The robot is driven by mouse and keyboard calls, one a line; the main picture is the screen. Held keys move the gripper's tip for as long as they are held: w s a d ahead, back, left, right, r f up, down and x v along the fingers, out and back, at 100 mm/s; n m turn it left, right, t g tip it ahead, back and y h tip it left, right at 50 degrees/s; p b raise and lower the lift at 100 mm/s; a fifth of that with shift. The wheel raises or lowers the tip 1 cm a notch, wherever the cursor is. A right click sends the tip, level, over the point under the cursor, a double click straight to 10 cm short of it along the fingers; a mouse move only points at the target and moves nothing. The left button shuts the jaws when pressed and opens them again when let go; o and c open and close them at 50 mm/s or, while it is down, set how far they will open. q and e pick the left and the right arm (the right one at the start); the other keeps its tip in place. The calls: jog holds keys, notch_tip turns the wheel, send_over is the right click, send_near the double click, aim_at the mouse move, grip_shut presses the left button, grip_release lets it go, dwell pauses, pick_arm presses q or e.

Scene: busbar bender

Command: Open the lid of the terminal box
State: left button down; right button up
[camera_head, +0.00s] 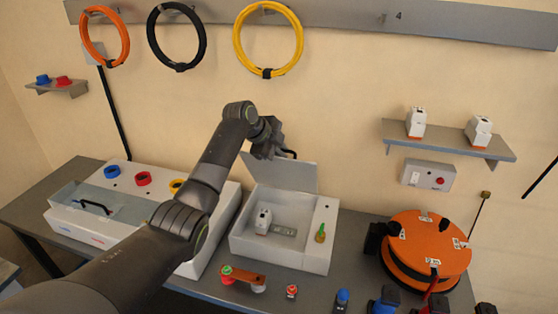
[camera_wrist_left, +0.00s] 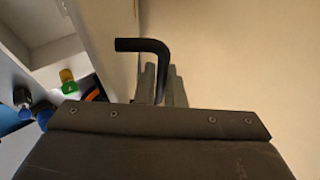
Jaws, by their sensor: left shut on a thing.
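The white terminal box (camera_head: 260,248) stands on the grey table in the head view. Its lid (camera_head: 285,174) is raised, standing roughly upright at the back edge, so the inside is open to view. A white device (camera_head: 263,221) and a grey plate-like part (camera_head: 284,231) sit inside. My left gripper (camera_head: 281,151) is at the top of the lid, shut on the lid's black handle (camera_head: 291,154). In the left wrist view the bent black handle (camera_wrist_left: 148,46) stands out from between the fingers (camera_wrist_left: 162,85). My right gripper is not in view.
A white panel unit (camera_head: 120,235) with coloured rings is at the left. An orange reel (camera_head: 430,238) stands at the right. Coiled cables (camera_head: 177,67) and a shelf (camera_head: 450,140) are on the wall.

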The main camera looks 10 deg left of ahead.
pick_arm(q)
jog(key=shift+w+r+g+b, duration=0.2)
jog(key=shift+w+g+b, duration=0.1)
jog(key=shift+w, duration=0.45)
jog(key=shift+w+r+b, duration=0.2)
jog(key=shift+w+b, duration=0.15)
jog(key=shift+w, duration=0.2)
jog(key=shift+w+r+b, duration=0.15)
jog(key=shift+w+b, duration=0.15)
jog(key=shift+w, duration=0.25)
jog(key=c, duration=1.8)
grip_release()
jog(key=shift+w+d, duration=0.1)
jog(key=b+v, duration=0.5)
jog(key=v, duration=1.2)
jog(key=shift+r, duration=0.15)
